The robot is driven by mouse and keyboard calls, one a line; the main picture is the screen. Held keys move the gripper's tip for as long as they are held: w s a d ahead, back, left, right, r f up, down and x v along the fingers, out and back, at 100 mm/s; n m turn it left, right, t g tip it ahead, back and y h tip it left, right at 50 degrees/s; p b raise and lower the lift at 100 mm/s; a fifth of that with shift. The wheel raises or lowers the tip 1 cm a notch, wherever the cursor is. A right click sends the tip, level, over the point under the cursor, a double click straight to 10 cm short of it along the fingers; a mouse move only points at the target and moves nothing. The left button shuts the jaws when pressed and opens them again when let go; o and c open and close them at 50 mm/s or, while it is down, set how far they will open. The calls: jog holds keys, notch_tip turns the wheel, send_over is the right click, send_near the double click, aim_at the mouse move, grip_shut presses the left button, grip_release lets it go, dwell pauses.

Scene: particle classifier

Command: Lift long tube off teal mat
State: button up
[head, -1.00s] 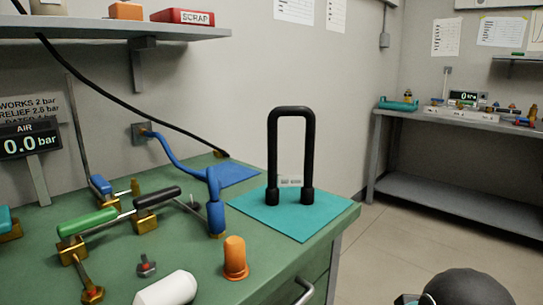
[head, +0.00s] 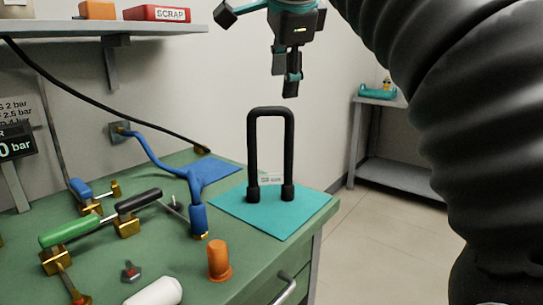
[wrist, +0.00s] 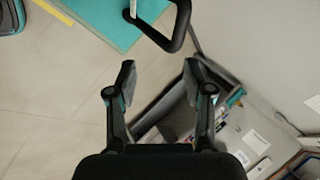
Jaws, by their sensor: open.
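The long tube (head: 271,112) is a black inverted U. It stands upright on the teal mat (head: 231,209) at the bench's right end, its two thicker ends resting on the mat. My gripper (head: 290,90) hangs just above and behind the tube's top bend in the head view, apart from it. In the wrist view my gripper (wrist: 158,70) has its fingers spread with nothing between them. The tube's bend (wrist: 176,38) shows there just beyond the fingertips, and the mat (wrist: 110,22) is at the top.
A small label (head: 271,178) shows by the tube's legs. A blue Y-shaped hose (head: 197,190) and an orange cap (head: 219,262) stand left of the mat. A shelf with a red SCRAP bin (head: 157,13) is at upper left. Space around the tube's top is clear.

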aim_at(267, 108)
jog(key=w+a+f, duration=0.1)
jog(key=w+a+f+m, duration=0.1)
jog(key=w, duration=0.1)
jog(key=w+a+f+m, duration=0.1)
jog(key=shift+w+f, duration=0.15)
jog(key=shift+w, duration=0.2)
jog(key=shift+b+x, duration=0.6)
jog(key=shift+x, duration=2.55)
jog(key=shift+w, duration=0.2)
grip_shut()
